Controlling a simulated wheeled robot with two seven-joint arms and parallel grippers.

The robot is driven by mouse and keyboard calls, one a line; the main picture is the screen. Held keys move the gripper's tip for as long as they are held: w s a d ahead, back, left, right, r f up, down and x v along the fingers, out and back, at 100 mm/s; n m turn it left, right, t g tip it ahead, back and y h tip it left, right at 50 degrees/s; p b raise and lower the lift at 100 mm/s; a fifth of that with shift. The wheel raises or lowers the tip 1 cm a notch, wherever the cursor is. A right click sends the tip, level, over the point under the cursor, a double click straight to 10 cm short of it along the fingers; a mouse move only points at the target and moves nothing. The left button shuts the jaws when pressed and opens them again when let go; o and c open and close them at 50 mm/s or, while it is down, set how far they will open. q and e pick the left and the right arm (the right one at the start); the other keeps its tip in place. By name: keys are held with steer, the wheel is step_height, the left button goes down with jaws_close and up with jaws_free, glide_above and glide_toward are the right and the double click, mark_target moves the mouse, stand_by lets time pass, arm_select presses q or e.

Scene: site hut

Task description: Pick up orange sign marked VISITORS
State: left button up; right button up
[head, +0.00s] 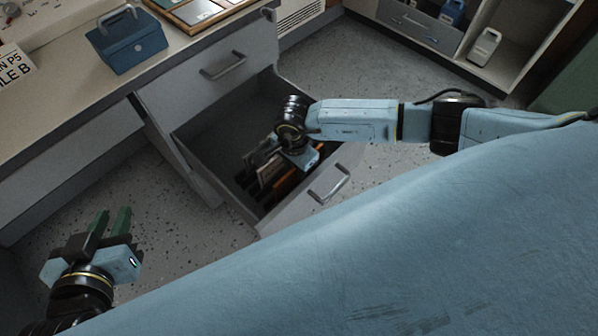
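An open drawer (205,130) under the counter holds several thin upright items. An orange strip (287,187) shows among them, partly covered by my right gripper; it may be the orange sign, but no VISITORS lettering can be read. My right gripper (272,163) reaches down into the drawer at these items. Its fingertips are hard to make out against them, so I cannot tell whether it holds anything.
A blue box (127,42) with a handle and a white lettered sign (14,66) are on the counter (60,105). A white container (484,47) stands in a shelf unit at the back right. Speckled floor (345,65) is clear behind the drawer.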

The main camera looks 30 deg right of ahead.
steer(key=shift+f, duration=0.5)
arm_select(q)
steer(key=shift+w+d+r+t+h, duration=0.2)
steer(key=shift+r+t, duration=0.15)
steer(key=shift+r, duration=0.15)
steer(key=shift+w+d+r+t+h, duration=0.1)
steer(key=shift+w+d+r+t, duration=0.1)
steer(key=shift+r+t, duration=0.2)
arm_select(e)
steer(key=shift+c, duration=0.4)
jaws_close()
steer(key=shift+r, duration=0.2)
